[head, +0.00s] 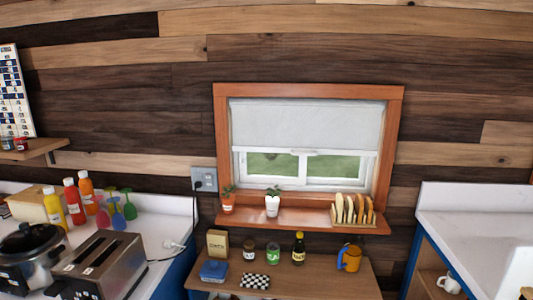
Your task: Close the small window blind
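The small window blind (306,123) is a pale grey-white roller sheet in the wooden window frame (220,135). It hangs from the top and covers about the upper half of the opening, with its lower edge roughly level. A small pale tab shows at the middle of that edge. Below it, the white window sash (307,170) and green outdoors are visible. Neither of my grippers is in the head view.
The sill (290,220) holds two potted plants and a toast rack (352,211). Below, a wooden shelf (330,281) carries jars, bottles and an orange mug (349,258). A toaster (103,267) and bottles crowd the left counter; the right counter (470,225) looks mostly clear.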

